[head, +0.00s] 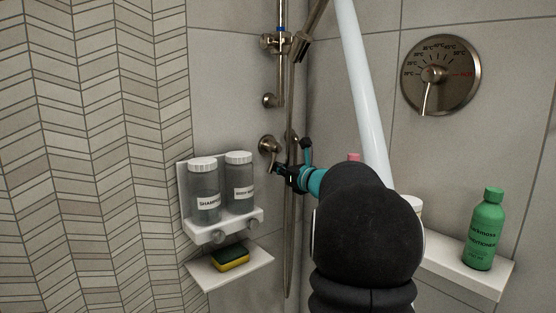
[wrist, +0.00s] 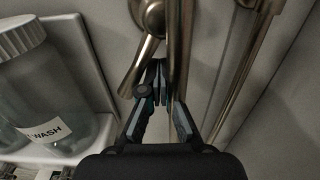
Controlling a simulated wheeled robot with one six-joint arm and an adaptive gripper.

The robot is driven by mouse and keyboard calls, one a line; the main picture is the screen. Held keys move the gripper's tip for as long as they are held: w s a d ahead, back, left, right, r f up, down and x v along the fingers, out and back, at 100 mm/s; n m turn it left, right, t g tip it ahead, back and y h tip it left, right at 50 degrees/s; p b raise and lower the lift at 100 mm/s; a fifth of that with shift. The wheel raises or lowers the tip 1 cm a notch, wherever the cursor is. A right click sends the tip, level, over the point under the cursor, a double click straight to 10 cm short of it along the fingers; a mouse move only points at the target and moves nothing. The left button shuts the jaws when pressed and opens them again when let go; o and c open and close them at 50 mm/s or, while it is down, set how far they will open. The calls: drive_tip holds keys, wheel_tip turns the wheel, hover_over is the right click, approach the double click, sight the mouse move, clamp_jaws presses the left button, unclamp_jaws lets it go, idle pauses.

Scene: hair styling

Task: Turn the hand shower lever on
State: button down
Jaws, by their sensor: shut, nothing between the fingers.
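The hand shower lever (head: 268,147) is a brass-toned handle on a round wall mount, on the tiled wall right of the bottles. In the wrist view, the lever (wrist: 138,70) slants down and left from its mount. My gripper (head: 281,170) is at the lever's lower end in the head view. In the wrist view, my gripper (wrist: 160,72) has its fingertips just right of the lever's lower end, close to the hose. It is shut with nothing between the fingers. I cannot tell whether it touches the lever. My arm hides part of the wall.
The metal hose (head: 289,230) hangs beside my gripper. A shampoo bottle (head: 204,190) and a body wash bottle (head: 239,183) stand on a shelf to the left, above a yellow sponge (head: 230,259). A green conditioner bottle (head: 485,230) and a temperature dial (head: 440,75) are at right.

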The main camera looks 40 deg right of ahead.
drive_tip(key=shift+a, duration=0.2)
drive_tip(key=shift+d, duration=0.1)
drive_tip(key=s+d+b, duration=0.1)
drive_tip(key=s, duration=0.7)
drive_tip(key=shift+d+f+b, duration=0.35)
drive_tip(key=shift+b, duration=0.05)
idle(0.5)
idle(0.4)
